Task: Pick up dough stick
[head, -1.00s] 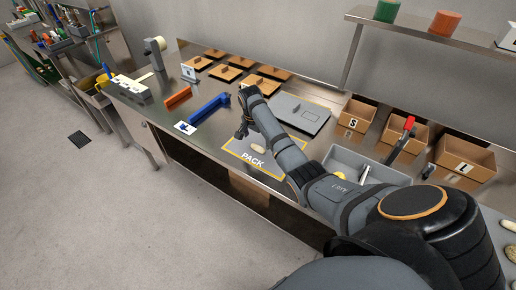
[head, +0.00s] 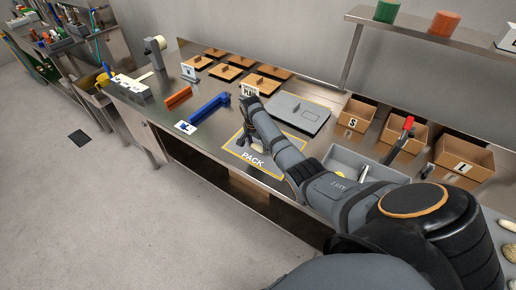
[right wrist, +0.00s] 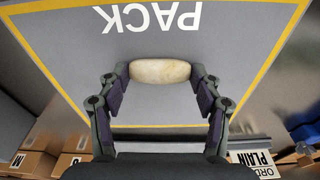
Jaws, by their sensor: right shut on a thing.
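The dough stick (right wrist: 160,72) is a short, pale, rounded piece. It lies crosswise between the fingertips of my right gripper (right wrist: 160,75), which is shut on its two ends. In the head view my right gripper (head: 248,144) is low over the grey PACK mat (head: 235,151), and the dough is mostly hidden by the fingers. The mat with its yellow border also fills much of the right wrist view (right wrist: 235,40). I cannot tell whether the dough still touches the mat. My left gripper is not in view.
A grey lidded panel (head: 299,112) lies behind the mat. A blue angle piece (head: 209,107) and an orange bar (head: 178,97) lie to the left. Cardboard boxes (head: 463,157) and a grey bin (head: 350,158) stand to the right. Wooden boards (head: 229,72) lie at the back.

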